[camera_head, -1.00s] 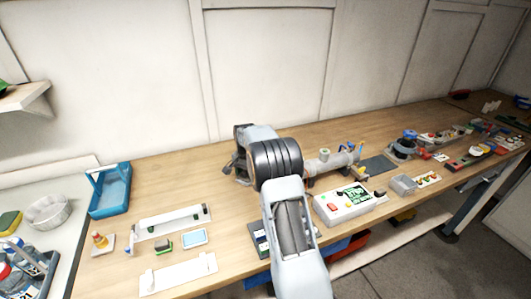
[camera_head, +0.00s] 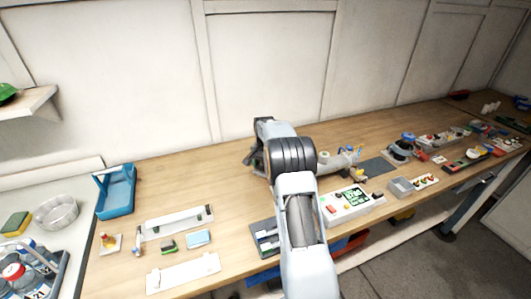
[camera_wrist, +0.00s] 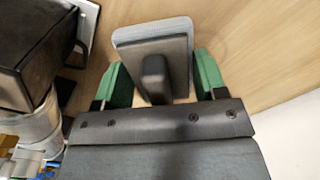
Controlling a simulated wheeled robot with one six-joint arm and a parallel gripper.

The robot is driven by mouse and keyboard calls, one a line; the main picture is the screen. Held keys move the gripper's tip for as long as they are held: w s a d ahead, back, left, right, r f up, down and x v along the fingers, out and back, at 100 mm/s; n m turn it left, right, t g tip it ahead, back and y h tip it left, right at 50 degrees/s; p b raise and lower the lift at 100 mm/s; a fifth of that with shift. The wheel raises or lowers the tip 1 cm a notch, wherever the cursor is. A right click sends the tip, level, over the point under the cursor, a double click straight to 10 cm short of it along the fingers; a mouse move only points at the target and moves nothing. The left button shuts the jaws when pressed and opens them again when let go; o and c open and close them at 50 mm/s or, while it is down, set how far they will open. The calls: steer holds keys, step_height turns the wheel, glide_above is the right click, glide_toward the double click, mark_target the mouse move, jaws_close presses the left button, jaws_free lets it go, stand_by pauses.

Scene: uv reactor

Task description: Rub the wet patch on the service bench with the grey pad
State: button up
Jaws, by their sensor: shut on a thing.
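In the wrist view my gripper (camera_wrist: 158,80) has green fingers on both sides of the dark upright grip of the grey pad (camera_wrist: 153,27), and it is shut on it. The pad is a flat block with a dark top and a paler grey rim. It is over the wooden service bench (camera_wrist: 225,35); I cannot tell whether it touches the wood. In the head view the bench (camera_head: 230,205) runs along the wall, and my arm hides the gripper and pad. I cannot make out a wet patch in either view.
A white control box (camera_head: 347,204) and a pipe assembly (camera_head: 342,161) are right of my arm. A blue tray (camera_head: 115,191), white rails (camera_head: 183,272) and small blocks are at left. In the wrist view a dark box (camera_wrist: 35,45) is close left of the gripper. Bare wood lies mid-bench.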

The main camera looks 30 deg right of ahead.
steer(key=shift+r+p, duration=1.55)
steer(key=shift+r, duration=1)
